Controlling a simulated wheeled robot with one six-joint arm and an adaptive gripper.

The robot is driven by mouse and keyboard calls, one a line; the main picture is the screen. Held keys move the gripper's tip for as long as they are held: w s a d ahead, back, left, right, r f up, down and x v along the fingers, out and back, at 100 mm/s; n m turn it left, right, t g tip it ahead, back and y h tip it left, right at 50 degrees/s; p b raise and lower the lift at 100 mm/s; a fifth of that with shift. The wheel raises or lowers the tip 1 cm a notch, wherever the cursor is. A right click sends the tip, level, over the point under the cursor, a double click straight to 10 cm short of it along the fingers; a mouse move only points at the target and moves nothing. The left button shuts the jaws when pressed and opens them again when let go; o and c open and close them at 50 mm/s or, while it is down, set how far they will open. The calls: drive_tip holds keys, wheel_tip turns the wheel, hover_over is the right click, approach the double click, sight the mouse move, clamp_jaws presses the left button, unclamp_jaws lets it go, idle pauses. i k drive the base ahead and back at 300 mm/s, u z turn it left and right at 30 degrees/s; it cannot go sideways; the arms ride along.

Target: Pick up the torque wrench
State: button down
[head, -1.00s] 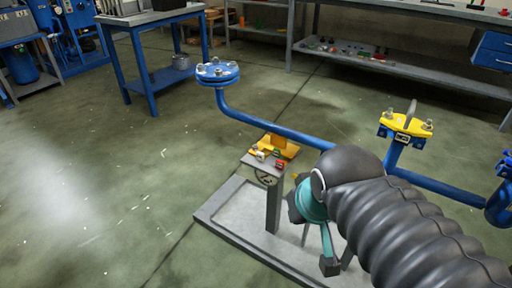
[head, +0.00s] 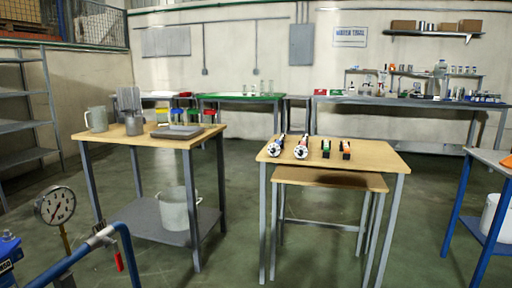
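I cannot make out a torque wrench for certain in the head view. On a wooden-topped table (head: 385,158) right of the middle lie two elongated dark-and-silver items with round pale ends, a left one (head: 277,150) and a right one (head: 301,148). Beside them lie two smaller dark items, one with green (head: 326,149) and one with red (head: 345,150). They are too small to identify. My gripper is not in view.
A left table (head: 160,141) holds metal jugs, coloured containers and a grey device; a white bucket (head: 178,210) stands on its lower shelf. A pressure gauge (head: 56,205) and blue pipe (head: 125,250) fill the lower left. Floor (head: 235,245) between the tables is clear.

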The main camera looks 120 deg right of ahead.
sight(283, 136)
drive_tip(key=z, duration=4.9)
drive_tip(key=i, duration=1.25)
drive_tip(key=u, duration=0.5)
drive_tip(key=i, duration=0.8)
drive_tip(key=u, duration=0.65)
